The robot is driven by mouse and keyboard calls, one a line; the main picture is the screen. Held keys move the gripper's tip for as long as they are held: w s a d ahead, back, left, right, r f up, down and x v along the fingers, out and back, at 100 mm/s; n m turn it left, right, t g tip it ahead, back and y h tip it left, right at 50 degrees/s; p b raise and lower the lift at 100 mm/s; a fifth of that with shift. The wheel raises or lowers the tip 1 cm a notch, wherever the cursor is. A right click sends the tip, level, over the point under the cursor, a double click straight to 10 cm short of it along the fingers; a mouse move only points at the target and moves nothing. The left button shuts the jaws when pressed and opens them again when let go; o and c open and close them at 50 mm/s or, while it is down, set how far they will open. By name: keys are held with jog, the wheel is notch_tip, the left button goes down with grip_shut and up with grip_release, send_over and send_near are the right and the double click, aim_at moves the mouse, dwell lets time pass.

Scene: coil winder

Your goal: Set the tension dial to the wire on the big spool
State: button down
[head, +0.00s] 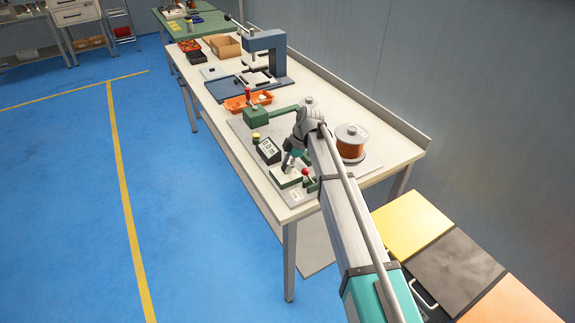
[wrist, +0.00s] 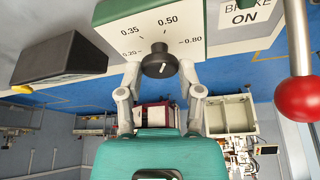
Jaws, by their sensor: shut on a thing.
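The tension dial's black knob (wrist: 158,58) sits on a cream scale plate (wrist: 196,22) with marks 0.35, 0.50, 0.80 and a partly hidden lower value at the left. A pale line on the knob slants up and right, roughly towards 0.50; its exact setting is hard to tell. My gripper (wrist: 160,69) is shut on the knob, one finger on each side. In the head view my gripper (head: 291,160) reaches down at the dial, largely hiding it. The big spool (head: 350,144) of copper-orange wire stands right of my arm; no wire size is readable on it.
A red-balled lever (wrist: 298,98) stands close right of my gripper, beside a "BRAKE ON" label (wrist: 243,12). A dark counter box (head: 268,150) is to the left. An orange tray (head: 247,101) and a blue press (head: 266,55) stand farther back on the bench.

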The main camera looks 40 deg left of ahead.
jog(key=shift+s+d, duration=0.1)
jog(key=shift+c, duration=1.3)
grip_release()
jog(key=shift+m, duration=0.5)
